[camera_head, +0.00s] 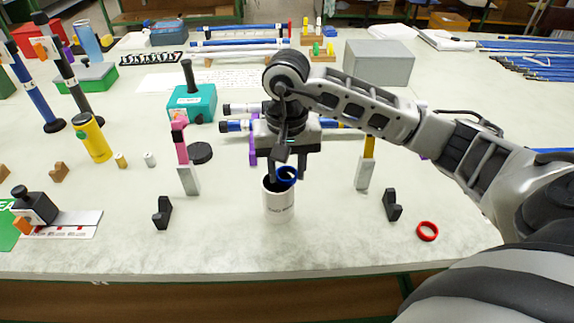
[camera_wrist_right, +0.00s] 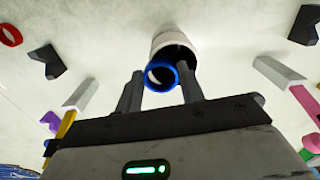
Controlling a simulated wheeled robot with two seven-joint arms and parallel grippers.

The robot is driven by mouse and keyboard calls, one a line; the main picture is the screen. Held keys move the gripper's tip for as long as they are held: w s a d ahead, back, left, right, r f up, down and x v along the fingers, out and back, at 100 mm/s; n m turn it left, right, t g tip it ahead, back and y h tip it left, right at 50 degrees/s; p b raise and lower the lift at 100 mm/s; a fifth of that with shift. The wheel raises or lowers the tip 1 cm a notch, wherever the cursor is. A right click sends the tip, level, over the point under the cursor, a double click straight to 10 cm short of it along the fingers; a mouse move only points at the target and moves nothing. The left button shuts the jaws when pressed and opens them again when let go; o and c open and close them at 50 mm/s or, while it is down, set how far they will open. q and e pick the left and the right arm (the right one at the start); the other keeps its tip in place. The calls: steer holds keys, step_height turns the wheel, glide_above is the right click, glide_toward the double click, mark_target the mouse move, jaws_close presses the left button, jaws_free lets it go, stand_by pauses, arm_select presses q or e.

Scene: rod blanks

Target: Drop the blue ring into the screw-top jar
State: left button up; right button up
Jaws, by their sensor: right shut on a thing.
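The white screw-top jar (camera_head: 279,206) stands upright near the front middle of the table, its dark mouth open upward. The blue ring (camera_head: 287,176) is between the fingertips of my right gripper (camera_head: 286,174), over the right part of the jar's mouth in the head view. In the wrist view the blue ring (camera_wrist_right: 161,75) is held between both fingers and overlaps the near edge of the jar (camera_wrist_right: 176,40). I cannot tell whether ring and jar touch. A round black disc (camera_head: 200,153), perhaps the lid, lies behind left of the jar. My left gripper does not show.
A red ring (camera_head: 427,231) lies at the right. Black blocks (camera_head: 162,213) and (camera_head: 392,205) stand either side of the jar, with upright grey-based pieces behind. A yellow cylinder (camera_head: 93,137) and teal box (camera_head: 192,103) are further left. The table front edge is clear.

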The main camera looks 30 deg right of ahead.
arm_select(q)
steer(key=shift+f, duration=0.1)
arm_select(e)
steer(key=o, duration=1)
arm_select(q)
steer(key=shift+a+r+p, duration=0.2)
steer(key=shift+p, duration=0.45)
arm_select(e)
step_height(320, 180, up, 16)
